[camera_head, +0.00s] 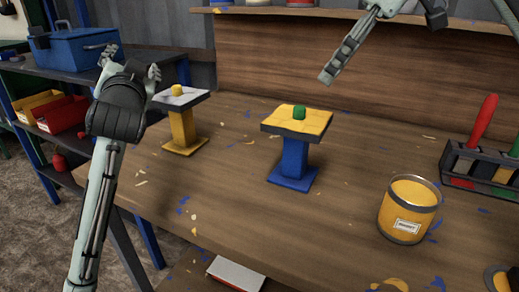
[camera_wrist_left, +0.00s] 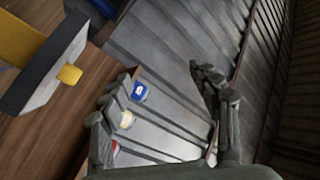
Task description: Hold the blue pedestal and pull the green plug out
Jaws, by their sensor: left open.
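The blue pedestal (camera_head: 294,160) stands upright on the wooden table in the head view, with a yellow top plate. The green plug (camera_head: 299,112) sits in the middle of that plate. My left gripper (camera_head: 130,68) is open and empty at the left, beside the yellow pedestal and well apart from the blue one. It also shows open in the left wrist view (camera_wrist_left: 164,80). My right gripper (camera_head: 384,48) is at the top of the head view, fingers spread, above and to the right of the green plug, touching nothing. Part of it is cut off by the frame edge.
A yellow pedestal (camera_head: 181,129) with a white top and yellow plug (camera_head: 177,90) stands left of the blue one. A yellow can (camera_head: 408,210) and a tool rack (camera_head: 480,170) are at right. A shelf (camera_head: 300,11) runs along the back. Small chips litter the table.

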